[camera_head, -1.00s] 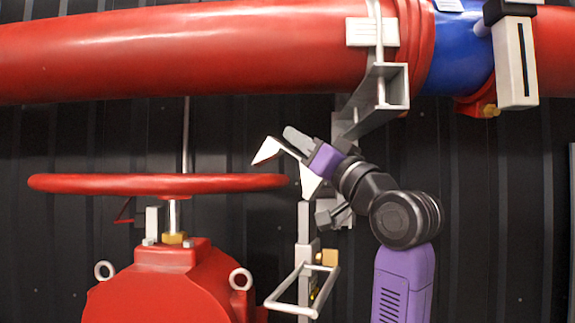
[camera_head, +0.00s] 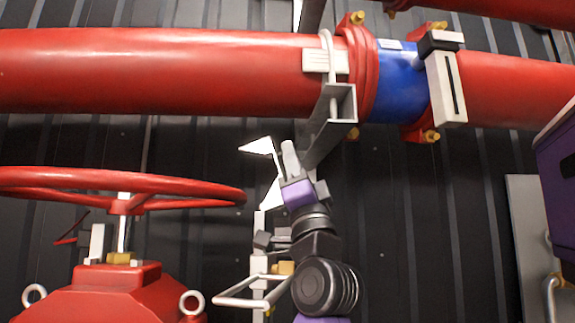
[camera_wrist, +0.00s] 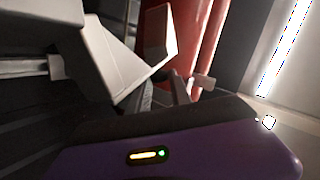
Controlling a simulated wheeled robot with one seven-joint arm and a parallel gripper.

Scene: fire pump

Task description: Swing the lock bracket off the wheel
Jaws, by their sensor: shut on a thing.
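The red handwheel (camera_head: 120,182) stands at the left of the head view, on a red valve body (camera_head: 110,295). The pale lock bracket (camera_head: 260,147) has two wedge-shaped prongs with a gap facing the wheel. In this view the upper prong's tip lies above and close to the wheel's right rim end; I cannot tell the depth between them. My gripper (camera_head: 290,165) comes from the lower right and is shut on the bracket. The grip itself is partly hidden. The bracket also shows close up in the wrist view (camera_wrist: 120,75).
A large red pipe (camera_head: 160,72) with a blue section (camera_head: 400,92) runs above. A grey channel support (camera_head: 335,110) is close to my gripper's upper right. A pale handle (camera_head: 238,302) is below.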

